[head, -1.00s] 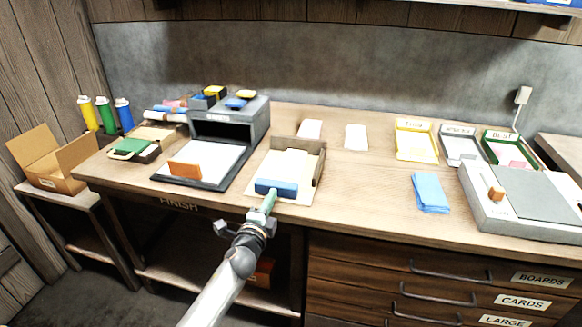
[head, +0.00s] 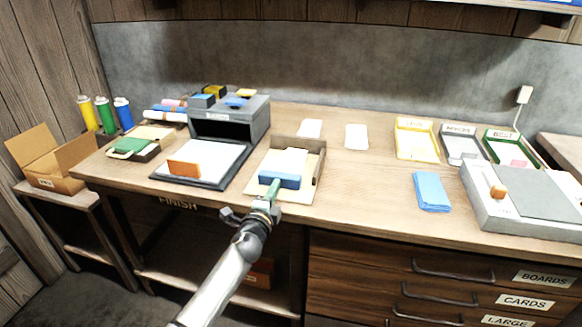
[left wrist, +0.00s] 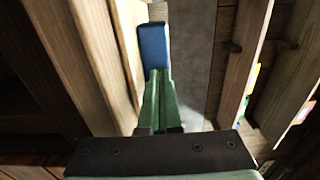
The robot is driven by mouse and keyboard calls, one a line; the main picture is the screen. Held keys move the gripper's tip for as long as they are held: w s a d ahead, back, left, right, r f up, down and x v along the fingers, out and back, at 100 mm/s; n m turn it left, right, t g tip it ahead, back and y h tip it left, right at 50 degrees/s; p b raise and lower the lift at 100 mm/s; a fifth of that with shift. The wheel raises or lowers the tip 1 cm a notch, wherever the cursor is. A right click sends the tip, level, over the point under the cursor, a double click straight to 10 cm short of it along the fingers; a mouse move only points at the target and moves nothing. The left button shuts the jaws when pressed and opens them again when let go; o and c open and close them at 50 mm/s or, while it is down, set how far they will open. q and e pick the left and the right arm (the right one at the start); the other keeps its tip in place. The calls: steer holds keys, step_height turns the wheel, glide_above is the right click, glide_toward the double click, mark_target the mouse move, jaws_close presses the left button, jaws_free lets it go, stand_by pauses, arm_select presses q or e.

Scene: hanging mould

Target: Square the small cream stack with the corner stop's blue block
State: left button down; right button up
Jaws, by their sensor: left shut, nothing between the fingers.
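The corner stop (head: 315,165) is a tan board with raised walls at its back and right. The small cream stack (head: 291,160) lies on it near the back. The blue block (head: 280,181) lies across the front of the stack, touching or nearly so. My left gripper (head: 272,191) is shut and empty, its green fingertips at the block's near side. In the left wrist view the blue block (left wrist: 154,48) shows just beyond the fingertips (left wrist: 157,78); the stack cannot be made out there. My right gripper is out of view.
Left of the stop is a dark tray (head: 205,178) with white sheets and an orange block, before a grey box (head: 228,118). White stacks (head: 356,137) lie behind. A blue cloth (head: 431,191) and a grey machine (head: 520,195) stand right. Table between is clear.

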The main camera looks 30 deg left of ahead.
arm_select(q)
steer(key=shift+b+x, duration=0.45)
steer(key=shift+x, duration=0.65)
steer(key=shift+s, duration=0.1)
steer(key=shift+s+d, duration=0.1)
steer(key=shift+s, duration=0.1)
steer(key=p+v, duration=0.3)
steer(key=v, duration=0.7)
steer(key=shift+s, duration=0.25)
steer(key=shift+s+d, duration=0.1)
steer(key=shift+d, duration=0.1)
